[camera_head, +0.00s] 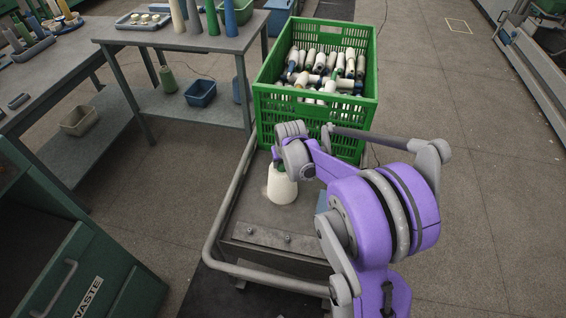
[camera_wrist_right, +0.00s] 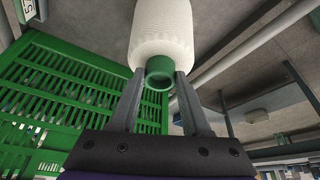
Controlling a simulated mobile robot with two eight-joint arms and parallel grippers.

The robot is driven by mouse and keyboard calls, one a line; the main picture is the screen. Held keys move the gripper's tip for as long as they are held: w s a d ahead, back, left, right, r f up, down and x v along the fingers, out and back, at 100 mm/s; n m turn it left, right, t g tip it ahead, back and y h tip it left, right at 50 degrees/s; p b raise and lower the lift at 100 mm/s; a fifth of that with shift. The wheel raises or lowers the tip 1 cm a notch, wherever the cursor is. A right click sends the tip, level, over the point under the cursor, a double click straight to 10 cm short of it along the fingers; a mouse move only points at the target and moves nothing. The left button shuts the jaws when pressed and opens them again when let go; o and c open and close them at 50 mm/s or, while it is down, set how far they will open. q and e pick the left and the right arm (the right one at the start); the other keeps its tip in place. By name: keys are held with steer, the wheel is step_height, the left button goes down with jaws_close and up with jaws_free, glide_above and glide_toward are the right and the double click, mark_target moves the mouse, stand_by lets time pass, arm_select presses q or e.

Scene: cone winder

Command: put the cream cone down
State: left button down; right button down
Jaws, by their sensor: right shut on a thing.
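The cream cone (camera_head: 281,187) is upright at the trolley top (camera_head: 240,215), just in front of the green crate. I cannot tell whether its base touches the surface. My right gripper (camera_head: 279,165) is at the cone's top and partly hidden by my own wrist. In the right wrist view the two fingers (camera_wrist_right: 160,88) are shut on the green tip (camera_wrist_right: 159,68) of the cone, and its cream body (camera_wrist_right: 161,30) extends beyond them. My left gripper is not in view.
A green crate (camera_head: 313,95) full of small bobbins stands behind the cone. The trolley's grey rail (camera_head: 222,205) runs along the left. A grey table (camera_head: 190,40) with several tall cones is at the back left. A green waste bin (camera_head: 95,270) stands at the lower left.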

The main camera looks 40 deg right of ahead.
steer(key=shift+f, duration=0.15)
steer(key=shift+c, duration=1.8)
jaws_free()
